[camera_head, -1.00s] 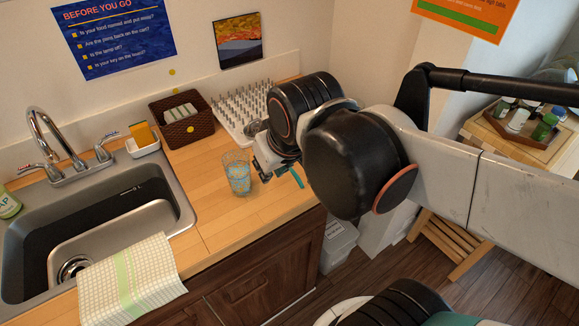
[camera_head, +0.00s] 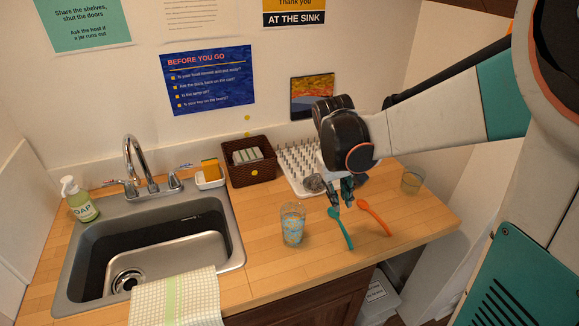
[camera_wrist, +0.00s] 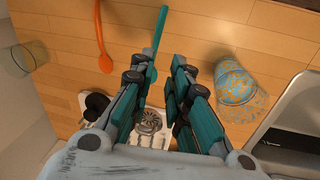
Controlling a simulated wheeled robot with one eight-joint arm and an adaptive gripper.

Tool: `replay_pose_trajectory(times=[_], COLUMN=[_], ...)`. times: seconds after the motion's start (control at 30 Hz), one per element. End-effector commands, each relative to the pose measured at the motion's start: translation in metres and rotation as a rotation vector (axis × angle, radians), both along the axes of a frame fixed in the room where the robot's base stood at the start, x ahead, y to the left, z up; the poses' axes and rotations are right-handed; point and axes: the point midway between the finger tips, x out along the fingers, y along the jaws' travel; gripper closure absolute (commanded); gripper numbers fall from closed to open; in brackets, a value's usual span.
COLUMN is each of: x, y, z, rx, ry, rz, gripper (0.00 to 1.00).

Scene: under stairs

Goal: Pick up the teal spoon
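The teal spoon (camera_head: 341,228) lies on the wooden counter, pointing toward the front edge, between the patterned glass and the orange spoon. In the wrist view the teal spoon (camera_wrist: 160,35) runs from the top edge down to the left finger, which hides its lower end. My gripper (camera_head: 340,194) is at the far end of the spoon, pointing down. In the wrist view my gripper (camera_wrist: 165,78) has its two teal-padded fingers apart, with nothing held between them. Whether a finger touches the spoon, I cannot tell.
The orange spoon (camera_head: 374,217) lies just right. A patterned glass (camera_head: 292,224) stands left, a clear glass (camera_head: 412,180) far right. A spiked drying rack (camera_head: 299,168) and brown basket (camera_head: 250,172) are behind. The sink (camera_head: 150,250) is left.

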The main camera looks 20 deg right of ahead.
Motion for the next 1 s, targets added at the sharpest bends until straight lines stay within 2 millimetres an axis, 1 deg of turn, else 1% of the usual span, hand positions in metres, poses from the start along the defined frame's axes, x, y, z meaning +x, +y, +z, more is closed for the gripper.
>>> replay_pose_trajectory(times=[0.03, 0.17, 0.27, 0.5, 0.6, 0.7, 0.93, 1.0], x=[0.003, 0.006, 0.006, 0.004, 0.004, 0.004, 0.002, 0.001], y=[-0.003, -0.007, -0.009, -0.018, -0.021, -0.023, -0.024, -0.026], z=[-0.002, -0.009, -0.02, -0.064, -0.079, -0.089, -0.099, -0.106], rx=[-0.003, -0.006, -0.006, -0.006, -0.006, -0.006, -0.007, -0.007], ry=[0.013, 0.033, 0.037, 0.036, 0.035, 0.035, 0.035, 0.035], rz=[-0.005, -0.01, -0.01, -0.011, -0.011, -0.01, -0.009, -0.009], gripper=[0.84, 0.84, 0.84, 0.84, 0.84, 0.84, 0.84, 0.84])
